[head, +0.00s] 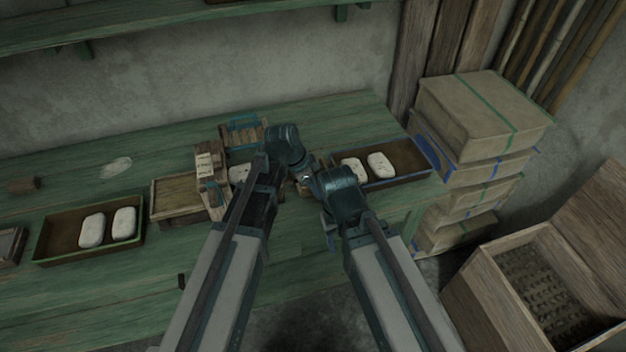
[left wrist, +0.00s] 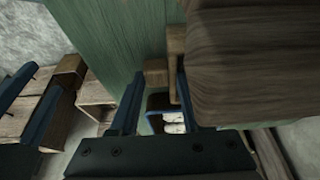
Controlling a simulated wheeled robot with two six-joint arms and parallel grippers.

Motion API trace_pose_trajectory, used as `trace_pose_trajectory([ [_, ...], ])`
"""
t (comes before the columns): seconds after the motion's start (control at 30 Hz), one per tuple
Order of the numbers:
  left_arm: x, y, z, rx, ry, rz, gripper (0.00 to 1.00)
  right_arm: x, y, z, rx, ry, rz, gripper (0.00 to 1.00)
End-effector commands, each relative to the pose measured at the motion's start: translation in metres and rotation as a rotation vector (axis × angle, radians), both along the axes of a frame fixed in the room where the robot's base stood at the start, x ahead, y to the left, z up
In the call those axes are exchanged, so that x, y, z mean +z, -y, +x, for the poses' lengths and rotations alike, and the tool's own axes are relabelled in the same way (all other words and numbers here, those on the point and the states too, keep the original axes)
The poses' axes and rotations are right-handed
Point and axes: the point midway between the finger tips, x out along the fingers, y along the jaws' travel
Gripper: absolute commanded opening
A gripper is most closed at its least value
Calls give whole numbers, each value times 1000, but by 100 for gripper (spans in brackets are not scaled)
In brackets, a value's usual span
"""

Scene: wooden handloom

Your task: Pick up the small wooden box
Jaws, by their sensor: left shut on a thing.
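A small brown wooden block, which looks like the small wooden box (left wrist: 157,72), is between the two dark fingers of my left gripper (left wrist: 158,88) in the left wrist view. The fingers are shut on it. In the head view my left gripper (head: 303,176) is largely hidden among the arm links, above the middle of the green table, with a small brown patch showing there.
A blue-rimmed tray (head: 414,176) with white oval pieces lies right of my arms. A similar tray (head: 62,236) lies at the left, near a shallow wooden box (head: 176,194). Stacked boxes (head: 478,112) stand at the right. Bare green table (head: 330,118) shows behind.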

Motion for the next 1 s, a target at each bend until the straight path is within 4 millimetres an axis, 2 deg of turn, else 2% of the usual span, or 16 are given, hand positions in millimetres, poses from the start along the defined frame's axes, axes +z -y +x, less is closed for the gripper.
trace_pose_trajectory([
  [0.17, 1, 0, 0, 0, 0, 0, 0, 1, 0, 0, 0, 0, 0, 50],
  [0.37, 12, 0, 0, 0, 0, 0, 0, 12, 0, 0, 0, 0, 0, 50],
  [0.57, 36, 0, 0, 0, 0, 0, 0, 36, 0, 0, 0, 0, 0, 50],
  [0.9, 89, 0, 0, 0, 0, 0, 0, 89, 0, 0, 0, 0, 0, 50],
  [1.0, 98, 0, 0, 0, 0, 0, 0, 98, 0, 0, 0, 0, 0, 50],
])
